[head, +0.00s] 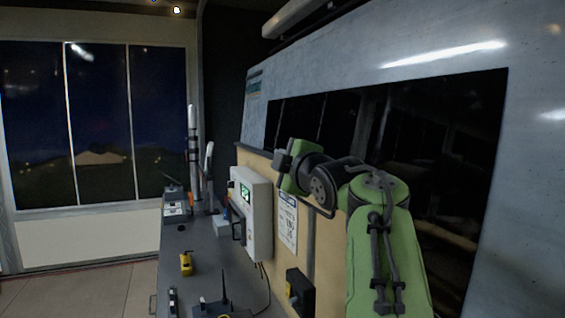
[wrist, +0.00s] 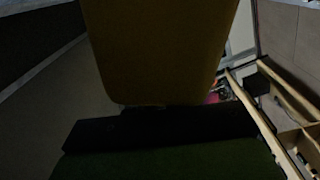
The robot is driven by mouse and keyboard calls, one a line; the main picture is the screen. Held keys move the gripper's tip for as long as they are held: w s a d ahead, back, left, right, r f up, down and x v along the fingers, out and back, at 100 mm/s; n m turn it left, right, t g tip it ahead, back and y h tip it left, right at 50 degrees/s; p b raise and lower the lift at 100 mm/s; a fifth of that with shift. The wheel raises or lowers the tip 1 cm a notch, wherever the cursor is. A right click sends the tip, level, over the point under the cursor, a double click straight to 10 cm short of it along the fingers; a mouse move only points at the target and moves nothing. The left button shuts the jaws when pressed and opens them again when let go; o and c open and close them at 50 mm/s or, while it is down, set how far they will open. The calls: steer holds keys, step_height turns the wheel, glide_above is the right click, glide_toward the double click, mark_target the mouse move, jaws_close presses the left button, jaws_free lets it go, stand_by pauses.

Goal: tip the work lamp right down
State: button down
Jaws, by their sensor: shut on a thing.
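In the wrist view a dull yellow-brown slab with rounded lower corners, which I take to be the work lamp (wrist: 160,50), fills the upper middle, right up against my gripper. A dark bar and a dark green surface lie below it. In the head view my gripper (head: 281,162) is at the end of my green arm, in front of the beige wall panel and the dark window strip. It is shut on the lamp. I cannot pick the lamp out in the head view, and its hinge and exact tilt are hidden.
A grey bench (head: 205,265) runs along the wall, with a yellow device (head: 186,264) and a black antenna box (head: 222,306) on it. A white wall box (head: 251,212) with a green screen juts out left of my gripper. Open floor (head: 110,285) lies left of the bench.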

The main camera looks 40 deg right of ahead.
steer(key=c, duration=1.2)
jaws_free()
steer(key=shift+o, duration=0.2)
steer(key=b+v, duration=0.1)
steer(key=v, duration=1.4)
steer(key=shift+s, duration=0.4)
